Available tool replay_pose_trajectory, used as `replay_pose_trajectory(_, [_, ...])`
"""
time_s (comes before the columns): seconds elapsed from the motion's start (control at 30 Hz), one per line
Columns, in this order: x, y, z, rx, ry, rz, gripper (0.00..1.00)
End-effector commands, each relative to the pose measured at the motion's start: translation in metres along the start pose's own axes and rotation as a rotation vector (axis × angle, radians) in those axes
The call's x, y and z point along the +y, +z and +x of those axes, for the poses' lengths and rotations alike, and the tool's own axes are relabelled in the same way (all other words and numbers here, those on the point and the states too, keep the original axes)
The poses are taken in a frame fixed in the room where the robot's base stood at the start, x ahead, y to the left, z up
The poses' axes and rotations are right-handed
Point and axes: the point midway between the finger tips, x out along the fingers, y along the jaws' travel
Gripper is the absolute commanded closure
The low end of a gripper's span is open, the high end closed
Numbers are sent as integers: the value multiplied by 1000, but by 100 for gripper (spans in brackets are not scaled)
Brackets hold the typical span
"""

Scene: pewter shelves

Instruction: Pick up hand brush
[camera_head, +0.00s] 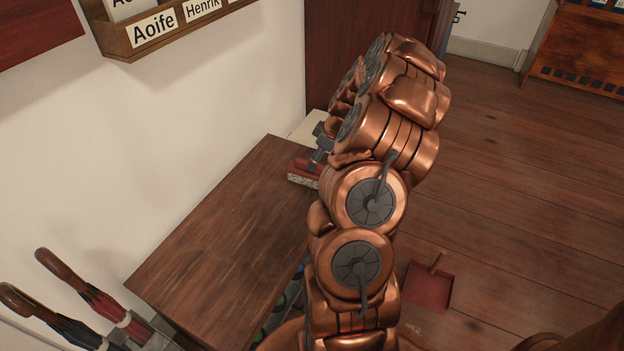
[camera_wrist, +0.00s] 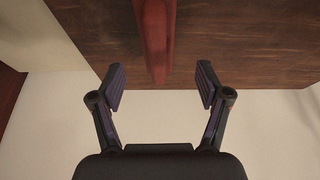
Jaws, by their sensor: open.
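The hand brush (camera_head: 303,172) has a red body and pale bristles. It lies at the far end of a dark wooden top (camera_head: 220,225), and part of it is hidden behind my arm and gripper. In the wrist view a long red part of the brush (camera_wrist: 155,40) comes down from the top edge, and its end lies between my open fingertips. My gripper (camera_wrist: 161,80) shows a finger on each side of it, with clear gaps and no visible contact. In the head view my gripper (camera_head: 321,143) is mostly hidden, just above the brush.
A red dustpan (camera_head: 430,288) is on the plank floor to the right. Umbrellas with wooden handles (camera_head: 85,290) stand at the lower left. A name-card rack (camera_head: 160,30) hangs on the white wall. Most of the wooden top is bare.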

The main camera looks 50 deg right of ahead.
Motion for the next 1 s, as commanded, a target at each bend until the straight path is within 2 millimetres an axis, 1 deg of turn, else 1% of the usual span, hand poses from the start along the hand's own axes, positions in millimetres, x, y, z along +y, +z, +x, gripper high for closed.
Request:
replay_pose_trajectory(0.2, [0,1,21,-1,-1,-1,24])
replay_pose_trajectory(0.37, [1,0,29,0,-1,0,24])
replay_pose_trajectory(0.7, [4,1,71,-2,0,0,24])
replay_pose_trajectory(0.8, [4,1,75,-1,2,-1,24])
replay_pose_trajectory(1.0, [4,1,75,0,2,-1,25])
